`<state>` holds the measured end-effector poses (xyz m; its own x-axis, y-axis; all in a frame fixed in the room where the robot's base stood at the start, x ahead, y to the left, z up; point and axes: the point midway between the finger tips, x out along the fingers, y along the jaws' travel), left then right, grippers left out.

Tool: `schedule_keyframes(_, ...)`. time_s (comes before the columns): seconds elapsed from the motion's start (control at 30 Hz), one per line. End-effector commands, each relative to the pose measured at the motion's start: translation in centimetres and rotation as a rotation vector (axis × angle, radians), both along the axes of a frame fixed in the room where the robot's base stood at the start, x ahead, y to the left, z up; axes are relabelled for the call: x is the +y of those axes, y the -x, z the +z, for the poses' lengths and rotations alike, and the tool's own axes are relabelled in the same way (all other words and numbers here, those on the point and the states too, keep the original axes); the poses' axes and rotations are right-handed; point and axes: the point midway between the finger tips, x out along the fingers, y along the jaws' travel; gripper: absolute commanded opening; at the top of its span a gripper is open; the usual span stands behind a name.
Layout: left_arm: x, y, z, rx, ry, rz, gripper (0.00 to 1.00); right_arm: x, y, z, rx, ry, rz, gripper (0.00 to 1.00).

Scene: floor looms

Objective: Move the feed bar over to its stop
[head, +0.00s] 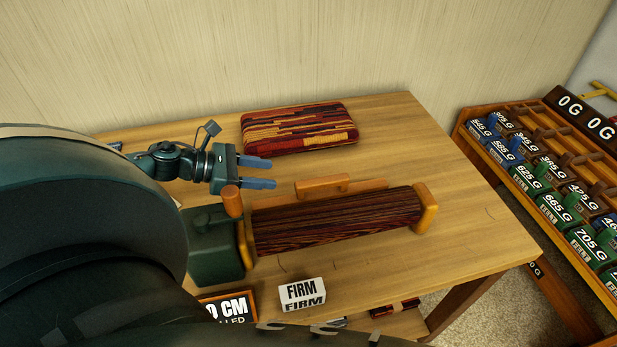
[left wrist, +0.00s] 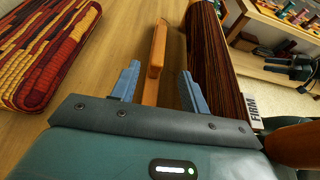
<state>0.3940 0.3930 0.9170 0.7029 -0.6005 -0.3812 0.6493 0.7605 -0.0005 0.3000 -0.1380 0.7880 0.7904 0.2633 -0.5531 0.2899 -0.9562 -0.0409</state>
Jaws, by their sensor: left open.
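An orange wooden bar (head: 322,184) lies along the far side of a dark red-brown striped roller (head: 335,222); I take it for the feed bar. The roller runs between an orange end block (head: 426,208) on the right and a dark green housing (head: 214,250) on the left. My left gripper (head: 267,172) is open, left of the bar and pointing right along it. In the left wrist view the bar (left wrist: 158,48) shows ahead, between the two blue fingers of the gripper (left wrist: 159,75), not gripped. I cannot make out the stop.
A folded striped textile (head: 299,130) lies behind the bar. An orange upright handle (head: 233,201) stands at the roller's left end, close to my gripper. A FIRM sign (head: 302,294) stands in front. The table's right side is clear. A rack of labelled weights (head: 543,179) stands beyond.

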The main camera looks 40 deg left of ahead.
Motion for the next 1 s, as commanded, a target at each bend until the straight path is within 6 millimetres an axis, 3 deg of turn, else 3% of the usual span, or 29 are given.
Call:
schedule_keyframes(0.23, -1.5, -1.9, -1.0, -0.004, -0.001, -0.002, 0.45, 0.2, -0.4, -0.7, -0.014, -0.003, 0.004, 0.48)
schedule_keyframes(1.0, -6.7, -8.1, -4.1, -0.004, 0.002, 0.003, 0.45, 0.7, -0.7, 0.3, -0.046, -0.01, 0.03, 0.48)
